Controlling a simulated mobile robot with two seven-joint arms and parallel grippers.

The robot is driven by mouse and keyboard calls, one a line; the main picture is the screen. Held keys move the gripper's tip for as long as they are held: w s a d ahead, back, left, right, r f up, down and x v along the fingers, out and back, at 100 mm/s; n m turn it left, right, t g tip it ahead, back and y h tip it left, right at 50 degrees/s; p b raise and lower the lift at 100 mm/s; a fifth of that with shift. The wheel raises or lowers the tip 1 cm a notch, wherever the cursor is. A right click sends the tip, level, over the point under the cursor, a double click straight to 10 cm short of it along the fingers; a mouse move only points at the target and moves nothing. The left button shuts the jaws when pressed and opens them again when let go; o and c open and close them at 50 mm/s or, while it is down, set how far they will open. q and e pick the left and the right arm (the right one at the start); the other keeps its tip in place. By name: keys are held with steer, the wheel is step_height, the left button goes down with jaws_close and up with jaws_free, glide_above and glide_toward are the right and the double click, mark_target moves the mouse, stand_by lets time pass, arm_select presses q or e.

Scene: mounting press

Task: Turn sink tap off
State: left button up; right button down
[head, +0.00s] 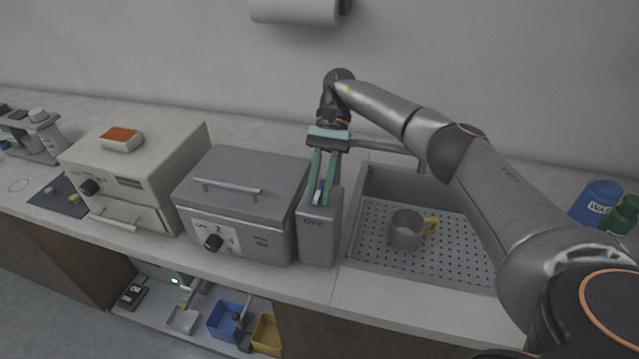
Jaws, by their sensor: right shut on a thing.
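The sink (365,240) is a grey basin with a perforated floor, right of centre. The tap's grey spout (385,146) runs behind my right gripper and bends down at the sink's back edge. A grey box (318,240) marked "OFF" stands at the sink's left edge. My right gripper (322,192) points down onto the top of this box. Its green fingers are shut on a small blue-marked handle (319,191). The fingers hide most of the handle, so its exact position is unclear. My left gripper is not in view.
A grey mug (405,232) with a yellow handle stands in the sink. A grey lidded machine (245,195) is close left of the box, and a beige one (140,165) stands farther left. Blue (595,200) and green bottles stand at right.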

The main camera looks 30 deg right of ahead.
stand_by(0.3)
steer(key=c, duration=0.9)
jaws_free()
steer(key=shift+r, duration=0.1)
